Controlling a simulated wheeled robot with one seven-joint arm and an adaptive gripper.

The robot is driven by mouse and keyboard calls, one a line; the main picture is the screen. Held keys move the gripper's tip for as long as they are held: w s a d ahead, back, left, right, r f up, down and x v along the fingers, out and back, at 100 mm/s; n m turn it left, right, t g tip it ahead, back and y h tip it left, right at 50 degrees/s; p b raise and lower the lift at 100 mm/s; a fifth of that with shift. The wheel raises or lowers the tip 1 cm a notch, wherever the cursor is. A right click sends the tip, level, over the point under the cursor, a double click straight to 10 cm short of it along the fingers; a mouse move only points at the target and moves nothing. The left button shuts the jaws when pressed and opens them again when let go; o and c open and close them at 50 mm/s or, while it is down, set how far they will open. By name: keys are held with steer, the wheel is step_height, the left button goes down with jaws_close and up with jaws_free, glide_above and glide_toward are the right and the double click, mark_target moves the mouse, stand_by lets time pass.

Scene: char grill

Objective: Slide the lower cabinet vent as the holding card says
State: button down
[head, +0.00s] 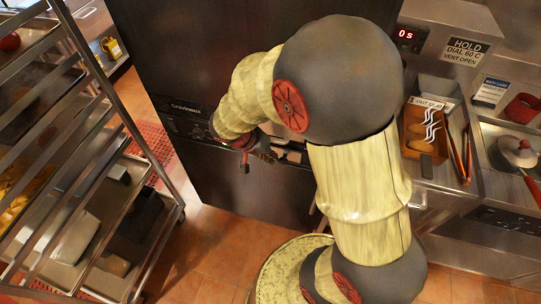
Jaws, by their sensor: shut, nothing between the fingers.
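The holding card (466,51) at the upper right reads "HOLD, DIAL 60 C, VENT OPEN". The tall dark cabinet (200,60) stands behind my arm, with a control strip (186,124) across its front. My gripper (260,160) is at this strip, small and partly covered by my wrist. Its fingers are shut with nothing between them. A small light and dark fitting (292,155) shows just right of the gripper; I cannot tell whether it is the vent, how the vent is set, or whether the gripper touches it.
A metal rack (120,130) with trays stands close on the left. A counter at the right holds a tray marked "OUT" (426,130), tongs (466,150) and a red-handled pan (517,152). A display (406,34) reads "0 s". Tiled floor (200,245) is clear below the cabinet.

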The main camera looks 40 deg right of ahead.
steer(key=shift+s+d+b, duration=0.6)
steer(key=shift+s+d, duration=0.3)
steer(key=shift+s, duration=0.25)
steer(key=shift+s+d+b, duration=0.55)
steer(key=shift+s+d, duration=0.3)
steer(key=shift+s, duration=0.25)
steer(key=shift+w+r, duration=0.1)
